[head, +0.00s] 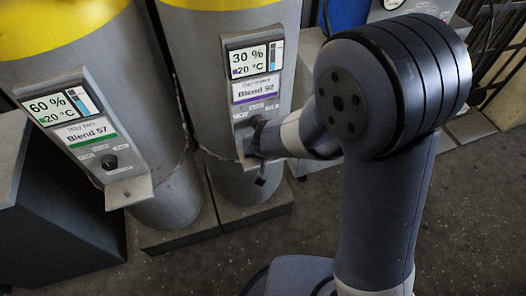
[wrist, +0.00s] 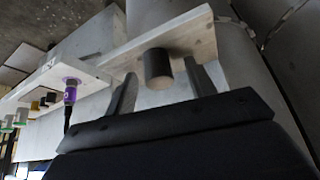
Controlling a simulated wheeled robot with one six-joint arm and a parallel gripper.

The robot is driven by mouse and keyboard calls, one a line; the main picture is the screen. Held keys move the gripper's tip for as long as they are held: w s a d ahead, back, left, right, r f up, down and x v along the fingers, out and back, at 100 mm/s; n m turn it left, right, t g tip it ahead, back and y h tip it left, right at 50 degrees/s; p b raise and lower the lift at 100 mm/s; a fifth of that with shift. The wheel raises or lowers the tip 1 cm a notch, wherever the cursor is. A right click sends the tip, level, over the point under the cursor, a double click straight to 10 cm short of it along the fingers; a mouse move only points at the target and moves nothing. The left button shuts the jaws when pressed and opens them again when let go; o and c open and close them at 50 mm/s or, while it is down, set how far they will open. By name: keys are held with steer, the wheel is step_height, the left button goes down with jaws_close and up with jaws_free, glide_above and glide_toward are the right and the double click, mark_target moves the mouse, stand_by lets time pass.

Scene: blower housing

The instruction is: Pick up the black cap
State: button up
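The black cap (wrist: 158,68) is a short dark cylinder in the wrist view. It sticks out from a pale, worn plate (wrist: 190,36). My gripper (wrist: 160,74) is open, with one finger on each side of the cap. A gap shows between the cap and each finger, and nothing is held. In the head view my gripper (head: 260,150) is at the front panel of the right tank (head: 212,100), labelled Blend 92. My gripper and wrist hide the cap there. Another black round fitting (head: 110,161) shows on the left tank's panel, labelled Blend 57.
In the wrist view a purple-banded connector (wrist: 70,92) with a dark cable stands left of my gripper. Several small coloured fittings (wrist: 22,114) are further left. In the head view a metal ledge (head: 128,192) juts from the left tank. Open floor (head: 250,240) lies in front.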

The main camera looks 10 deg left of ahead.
steer(key=c, duration=1)
steer(key=shift+c, duration=0.2)
steer(key=shift+r+p, duration=0.3)
steer(key=shift+r, duration=0.25)
step_height(320, 180, up, 2)
steer(key=shift+r+p, duration=0.15)
steer(key=shift+p, duration=0.45)
steer(key=s+d+b, duration=0.2)
steer(key=s+d, duration=0.1)
steer(key=s, duration=0.5)
steer(key=s+d+b, duration=0.3)
steer(key=s, duration=0.6)
steer(key=shift+d+b, duration=0.15)
steer(key=shift+b, duration=0.15)
steer(key=shift+r, duration=0.1)
